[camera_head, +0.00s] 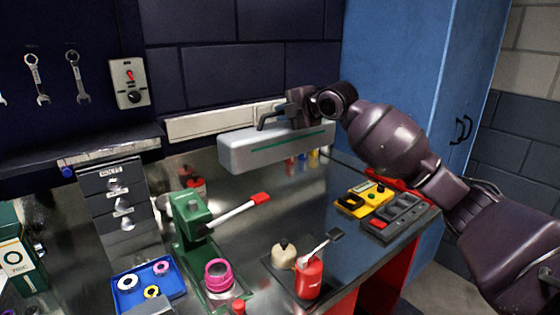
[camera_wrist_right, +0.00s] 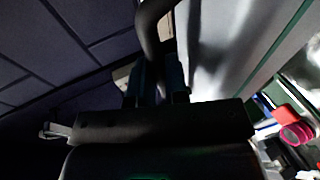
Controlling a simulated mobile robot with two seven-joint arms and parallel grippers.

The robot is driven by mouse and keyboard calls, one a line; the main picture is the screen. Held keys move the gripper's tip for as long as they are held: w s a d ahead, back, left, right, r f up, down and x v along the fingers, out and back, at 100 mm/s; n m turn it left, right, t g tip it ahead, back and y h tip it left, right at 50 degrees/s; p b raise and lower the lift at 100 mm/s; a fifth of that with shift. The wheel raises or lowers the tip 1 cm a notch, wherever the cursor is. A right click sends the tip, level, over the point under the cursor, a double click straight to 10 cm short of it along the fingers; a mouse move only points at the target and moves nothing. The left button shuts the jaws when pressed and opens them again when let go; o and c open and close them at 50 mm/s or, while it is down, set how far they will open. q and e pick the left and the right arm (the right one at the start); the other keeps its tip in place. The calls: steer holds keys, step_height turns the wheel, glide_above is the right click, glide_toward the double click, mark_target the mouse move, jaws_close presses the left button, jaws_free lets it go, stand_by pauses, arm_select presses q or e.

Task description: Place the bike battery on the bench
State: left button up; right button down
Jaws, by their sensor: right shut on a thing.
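The bike battery (camera_head: 270,150) is a long pale grey block with a green stripe and a dark handle on top. In the head view it hangs above the back of the metal bench (camera_head: 240,235), in front of the wall. My right gripper (camera_head: 292,108) is shut on the battery's handle at its right part. In the right wrist view the gripper (camera_wrist_right: 158,85) is dark against the handle, and the pale battery (camera_wrist_right: 235,50) with its green stripe fills the upper right. My left gripper is in neither view.
A blue tray (camera_head: 128,303) of rings is front left. A red bottle (camera_head: 309,277) and cream container (camera_head: 283,256) stand front centre. A yellow device (camera_head: 362,200) lies right. A blue cabinet (camera_head: 400,60) stands behind my right arm.

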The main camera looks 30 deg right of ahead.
step_height(320, 180, down, 19)
steer(key=b, duration=0.1)
stand_by(1.1)
steer(key=c, duration=1.4)
jaws_free()
steer(key=shift+s+f, duration=0.15)
steer(key=shift+f, duration=0.2)
steer(key=shift+o, duration=1.4)
steer(key=shift+a, duration=0.1)
